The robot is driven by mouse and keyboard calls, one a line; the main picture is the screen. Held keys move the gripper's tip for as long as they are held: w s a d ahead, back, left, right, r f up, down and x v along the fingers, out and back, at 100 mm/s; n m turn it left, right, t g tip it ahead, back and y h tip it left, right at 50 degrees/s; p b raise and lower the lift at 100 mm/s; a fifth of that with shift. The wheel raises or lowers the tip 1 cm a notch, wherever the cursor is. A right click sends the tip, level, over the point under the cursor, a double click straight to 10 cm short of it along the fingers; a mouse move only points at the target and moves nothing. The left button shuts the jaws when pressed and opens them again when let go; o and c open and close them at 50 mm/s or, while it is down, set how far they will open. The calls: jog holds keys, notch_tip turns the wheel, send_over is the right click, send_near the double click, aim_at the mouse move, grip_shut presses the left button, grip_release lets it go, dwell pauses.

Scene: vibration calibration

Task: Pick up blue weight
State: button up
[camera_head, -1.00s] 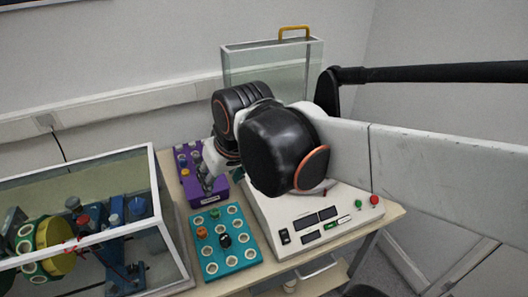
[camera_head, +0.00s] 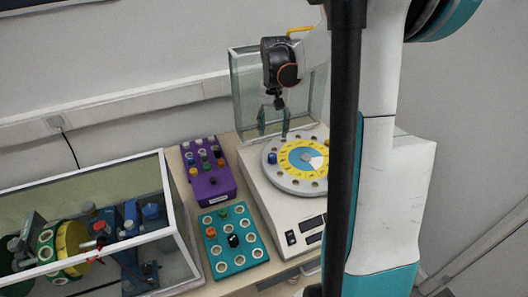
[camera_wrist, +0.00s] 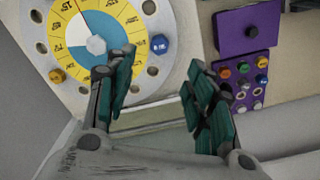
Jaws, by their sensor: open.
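A blue weight (camera_head: 272,157) sits at the left rim of the round grey disc (camera_head: 296,189) with a yellow and blue dial. It also shows in the wrist view (camera_wrist: 160,44), on the disc's right side, just beyond the space between my fingertips. My gripper (camera_head: 274,122) is open and empty. It is above and behind the disc, in front of the glass panel, apart from the weight. In the wrist view its two teal-padded fingers (camera_wrist: 160,75) are spread wide. My arm hides the right part of the disc in the head view.
A purple holder (camera_head: 212,187) with several coloured weights, some of them blue, stands left of the disc. A teal holder (camera_head: 240,258) is in front of it. A glass case (camera_head: 165,200) with machinery is at the left. The glass panel (camera_head: 242,90) stands behind the disc.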

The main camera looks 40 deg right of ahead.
aim_at(272, 157)
notch_tip(272, 157, down, 14)
jog(key=b, duration=0.3)
jog(key=shift+r+b, duration=0.15)
jog(key=shift+b, duration=0.15)
jog(key=shift+c, duration=0.3)
jog(key=c, duration=0.9)
